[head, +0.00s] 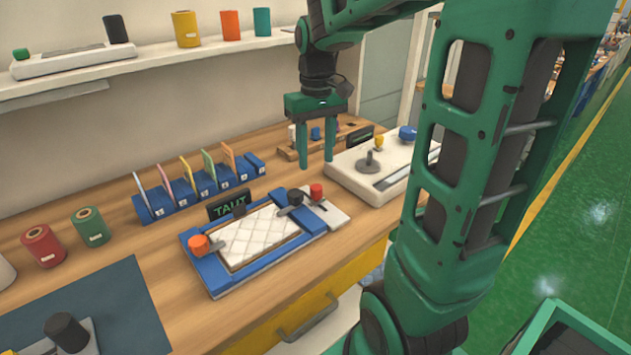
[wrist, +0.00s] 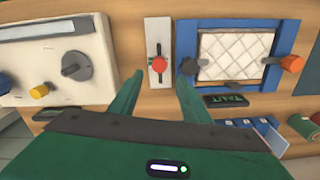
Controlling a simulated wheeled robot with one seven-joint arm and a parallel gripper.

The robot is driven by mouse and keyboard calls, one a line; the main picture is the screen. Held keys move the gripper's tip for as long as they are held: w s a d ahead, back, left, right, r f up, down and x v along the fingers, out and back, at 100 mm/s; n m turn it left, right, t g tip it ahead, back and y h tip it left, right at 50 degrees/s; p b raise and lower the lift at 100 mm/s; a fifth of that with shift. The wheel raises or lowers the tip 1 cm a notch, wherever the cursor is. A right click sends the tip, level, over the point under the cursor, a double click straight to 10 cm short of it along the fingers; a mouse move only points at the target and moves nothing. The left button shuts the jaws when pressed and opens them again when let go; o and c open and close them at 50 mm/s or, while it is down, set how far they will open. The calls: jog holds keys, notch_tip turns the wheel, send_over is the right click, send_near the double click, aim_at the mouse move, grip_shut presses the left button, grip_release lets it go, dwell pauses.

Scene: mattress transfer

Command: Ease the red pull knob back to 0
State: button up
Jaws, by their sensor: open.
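The red pull knob (head: 316,192) stands on a small white slotted plate (head: 333,215) at the right end of the blue frame (head: 213,276). In the wrist view the red knob (wrist: 159,64) sits partway along a dark slot in the white plate (wrist: 152,26). My gripper (head: 316,164) is open, pointing down, with nothing between its fingers. In the head view it hangs above and behind the knob. In the wrist view the knob appears just beyond and between the fingertips (wrist: 160,75), with no contact visible. No scale marks are readable.
The frame holds a white quilted pad (head: 255,237), with an orange knob (head: 198,244) and a black knob (head: 295,197) at its ends. A sign reading TAUT (head: 230,205) stands behind it. A white console (head: 350,182) with a grey dial lies to the right.

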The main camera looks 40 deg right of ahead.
aim_at(316, 187)
notch_tip(316, 187, down, 8)
jog(key=shift+f, duration=0.1)
jog(key=shift+c, duration=0.5)
